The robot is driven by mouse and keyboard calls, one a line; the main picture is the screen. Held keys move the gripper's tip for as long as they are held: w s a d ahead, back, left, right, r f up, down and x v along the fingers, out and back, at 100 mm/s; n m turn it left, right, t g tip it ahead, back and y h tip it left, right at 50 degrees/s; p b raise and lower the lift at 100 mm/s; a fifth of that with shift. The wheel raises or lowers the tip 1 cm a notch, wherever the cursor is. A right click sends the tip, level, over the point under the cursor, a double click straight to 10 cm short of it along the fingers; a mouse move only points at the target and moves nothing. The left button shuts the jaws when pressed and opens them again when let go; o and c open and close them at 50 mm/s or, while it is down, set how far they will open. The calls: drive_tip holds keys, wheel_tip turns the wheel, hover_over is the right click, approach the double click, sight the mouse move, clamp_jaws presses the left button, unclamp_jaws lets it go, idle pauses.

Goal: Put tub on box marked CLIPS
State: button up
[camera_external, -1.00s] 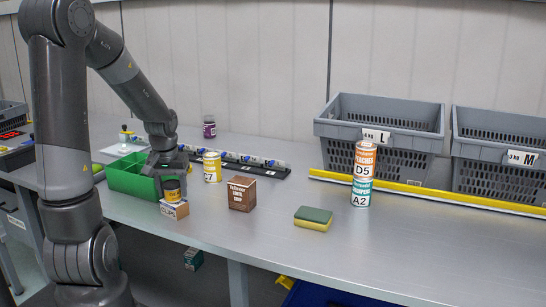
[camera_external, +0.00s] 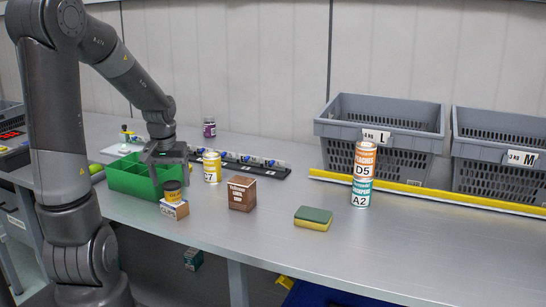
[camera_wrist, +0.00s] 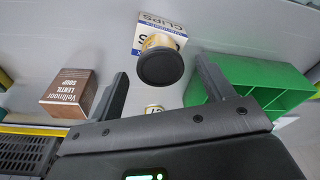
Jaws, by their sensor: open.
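The tub (camera_external: 172,191), small with a dark lid and a yellow band, stands upright on the box marked CLIPS (camera_external: 174,210) near the front edge of the bench. In the wrist view the tub's black lid (camera_wrist: 160,67) covers part of the white and blue CLIPS box (camera_wrist: 150,34). My gripper (camera_external: 170,173) is open and empty, above and behind the tub. In the wrist view its fingers (camera_wrist: 162,82) are spread to either side of the tub, with no contact visible.
A green divided bin (camera_external: 130,180) is close behind the box. A brown soup box (camera_external: 242,194) and a yellow-labelled can (camera_external: 212,167) stand to the right. A sponge (camera_external: 313,218) and two stacked cans (camera_external: 362,175) are further right. The front right bench is clear.

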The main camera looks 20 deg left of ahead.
sight(170, 187)
wheel_tip(170, 187, up, 8)
drive_tip(key=s, duration=0.1)
drive_tip(key=s+d+r+m+t, duration=0.4)
drive_tip(key=s+d, duration=0.3)
drive_tip(key=s, duration=0.5)
drive_tip(key=shift+s+d+r+m+h, duration=0.3)
drive_tip(key=shift+d+r+h, duration=0.1)
drive_tip(key=shift+r, duration=0.5)
